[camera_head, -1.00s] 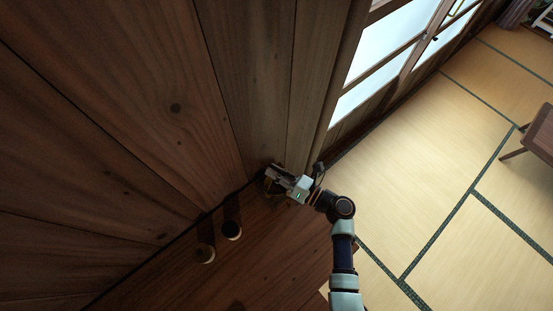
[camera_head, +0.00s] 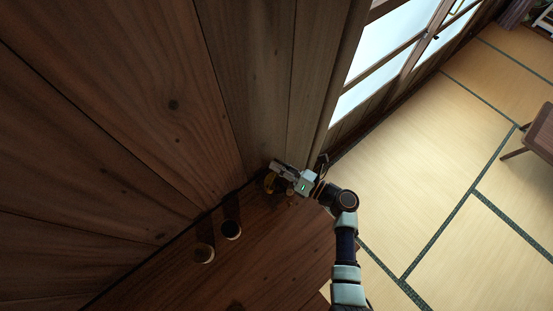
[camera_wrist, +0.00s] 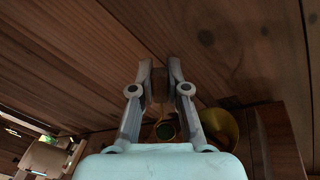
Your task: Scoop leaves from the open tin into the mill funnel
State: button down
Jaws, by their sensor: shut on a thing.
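My gripper (camera_wrist: 160,72) is shut on a small scoop (camera_wrist: 165,119), whose handle sits between the fingers. The scoop's round bowl shows below them with dark green matter inside, likely leaves. A brass funnel (camera_wrist: 222,130) is just right of the scoop in the wrist view, apart from it in the picture; the height between them is unclear. In the head view my gripper (camera_head: 276,172) is by the wall corner, with the brass funnel (camera_head: 270,183) partly hidden by it.
A dark wooden counter (camera_head: 260,260) runs along the plank wall (camera_head: 150,110), which is close to my gripper. A wooden block-like body (camera_wrist: 275,140) stands beside the funnel in the wrist view. The counter's front is mostly clear.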

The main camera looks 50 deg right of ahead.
jog(key=shift+w+d+f+m+b, duration=0.1)
jog(key=shift+d+f+m+b, duration=0.25)
jog(key=shift+d+m+b, duration=0.25)
jog(key=shift+w+d+f+m+b, duration=0.1)
jog(key=shift+d+f+m+b, duration=0.2)
jog(key=shift+d+m, duration=0.35)
dwell(0.6)
jog(key=shift+f+m, duration=0.5)
jog(key=shift+m, duration=0.05)
jog(key=shift+r, duration=0.1)
jog(key=r+n+p, duration=0.1)
jog(key=a+r+n+p, duration=0.1)
jog(key=r, duration=0.1)
jog(key=shift+s+a, duration=0.1)
jog(key=shift+a, duration=0.1)
jog(key=a+n, duration=0.2)
jog(key=a+n+p, duration=0.1)
jog(key=shift+s+a+f, duration=0.25)
jog(key=shift+d+r, duration=0.1)
jog(key=shift+d, duration=0.1)
jog(key=s+a+f+n+b, duration=0.1)
jog(key=a+n, duration=0.5)
jog(key=a, duration=0.4)
jog(key=shift+s+a+f+n, duration=0.2)
jog(key=shift+s+a+n, duration=0.05)
jog(key=shift+a+n, duration=0.05)
jog(key=shift+d, duration=0.1)
